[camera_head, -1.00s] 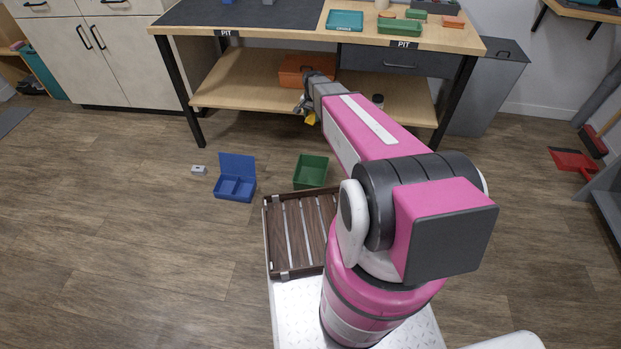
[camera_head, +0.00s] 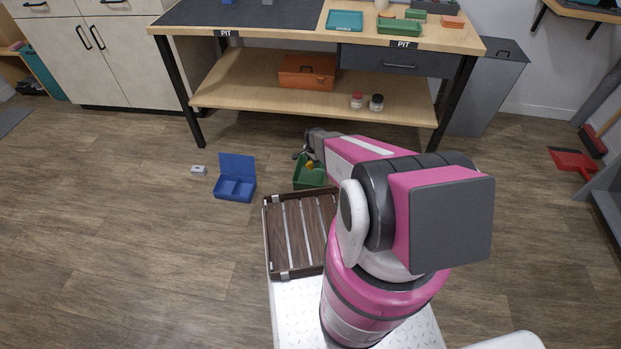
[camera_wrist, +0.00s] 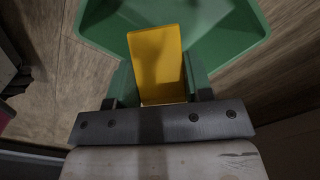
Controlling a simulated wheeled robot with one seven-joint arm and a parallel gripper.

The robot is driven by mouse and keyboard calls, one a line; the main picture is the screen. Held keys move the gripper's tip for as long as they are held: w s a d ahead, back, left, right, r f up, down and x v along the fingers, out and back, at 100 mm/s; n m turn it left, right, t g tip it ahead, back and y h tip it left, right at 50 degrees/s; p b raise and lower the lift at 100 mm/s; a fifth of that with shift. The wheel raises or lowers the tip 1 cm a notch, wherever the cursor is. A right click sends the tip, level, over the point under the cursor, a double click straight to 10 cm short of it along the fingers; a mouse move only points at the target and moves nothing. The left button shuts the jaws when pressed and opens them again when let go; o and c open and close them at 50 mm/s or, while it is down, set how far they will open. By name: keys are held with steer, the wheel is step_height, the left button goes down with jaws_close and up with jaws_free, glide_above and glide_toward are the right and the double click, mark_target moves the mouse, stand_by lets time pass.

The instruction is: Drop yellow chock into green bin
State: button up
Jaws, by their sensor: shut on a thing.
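The yellow chock (camera_wrist: 157,62) is held between the fingers of my gripper (camera_wrist: 160,95) in the wrist view. The green bin (camera_wrist: 215,45) lies beyond and below the chock there, and its open inside surrounds the chock's far end. In the head view the green bin (camera_head: 304,181) stands on the floor, partly hidden by my arm. My gripper (camera_head: 308,160) is over the bin, with a bit of the yellow chock (camera_head: 309,165) showing. I cannot tell how high the chock is above the bin's floor.
A blue open case (camera_head: 236,180) and a small grey block (camera_head: 199,170) lie on the floor left of the bin. A slatted wooden tray (camera_head: 290,235) is in front of it. The workbench (camera_head: 250,95) with an orange toolbox (camera_head: 306,73) stands behind.

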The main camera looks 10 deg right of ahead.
step_height(320, 180, down, 5)
steer(key=shift+f, duration=0.15)
stand_by(0.3)
steer(key=o, duration=1)
step_height(320, 180, up, 11)
steer(key=shift+f, duration=0.1)
steer(key=s+r+n, duration=0.4)
steer(key=s+r, duration=0.3)
steer(key=r, duration=0.4)
steer(key=s+r+n, duration=0.4)
steer(key=s+r, duration=0.3)
steer(key=r, duration=0.4)
steer(key=s+r+n, duration=0.4)
steer(key=s+r, duration=0.3)
steer(key=r, duration=0.5)
steer(key=shift+s+r, duration=0.1)
steer(key=shift+s, duration=0.05)
